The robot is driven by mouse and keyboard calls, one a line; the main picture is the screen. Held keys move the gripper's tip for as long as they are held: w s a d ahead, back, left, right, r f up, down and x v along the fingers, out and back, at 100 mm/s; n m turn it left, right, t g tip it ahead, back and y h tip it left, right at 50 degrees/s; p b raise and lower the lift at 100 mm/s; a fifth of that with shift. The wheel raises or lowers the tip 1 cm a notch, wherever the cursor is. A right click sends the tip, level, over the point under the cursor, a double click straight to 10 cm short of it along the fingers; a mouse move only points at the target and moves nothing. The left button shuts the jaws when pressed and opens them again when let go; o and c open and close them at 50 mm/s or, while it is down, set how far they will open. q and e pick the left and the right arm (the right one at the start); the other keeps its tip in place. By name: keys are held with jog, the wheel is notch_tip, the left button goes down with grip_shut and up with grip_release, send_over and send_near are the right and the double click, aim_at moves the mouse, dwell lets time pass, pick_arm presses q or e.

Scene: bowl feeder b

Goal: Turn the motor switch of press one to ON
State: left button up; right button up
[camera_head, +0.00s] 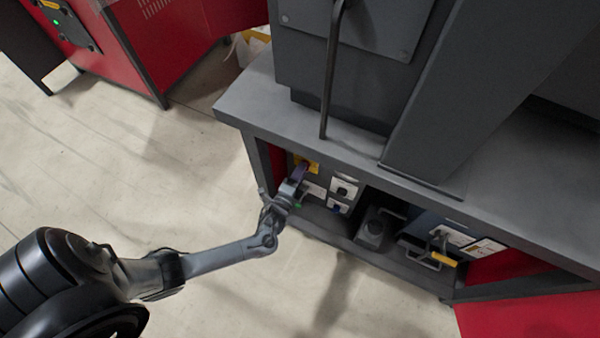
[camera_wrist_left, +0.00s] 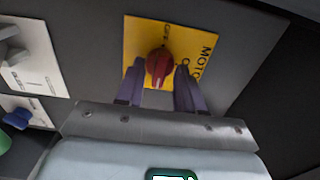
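The motor switch is a red knob (camera_wrist_left: 160,65) on a yellow plate (camera_wrist_left: 203,72) with "MOTOR" lettering, in the left wrist view. The plate shows in the head view as a small yellow patch (camera_head: 313,167) under the press's table top; the knob is hidden there. My left gripper (camera_head: 300,175) reaches into the recess at the plate. In the wrist view its two purple fingers (camera_wrist_left: 160,76) stand on either side of the knob. They are apart, with a gap showing at the right finger; contact at the left finger is unclear. My right gripper is not in view.
White switch plates (camera_head: 344,187) sit right of the yellow plate. A dark pedal-like block (camera_head: 374,232) and a yellow-handled lever (camera_head: 441,258) are further right. The grey table edge (camera_head: 300,141) overhangs the recess. The floor (camera_head: 190,195) before the press is clear.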

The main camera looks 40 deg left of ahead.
pick_arm(q)
grip_shut()
jog(key=shift+n, duration=0.3)
jog(key=n+p, duration=0.4)
jog(key=n, duration=1.3)
jog(key=shift+s, duration=0.1)
jog(key=shift+f, duration=0.1)
dwell(0.3)
jog(key=shift+o, duration=0.7)
grip_release()
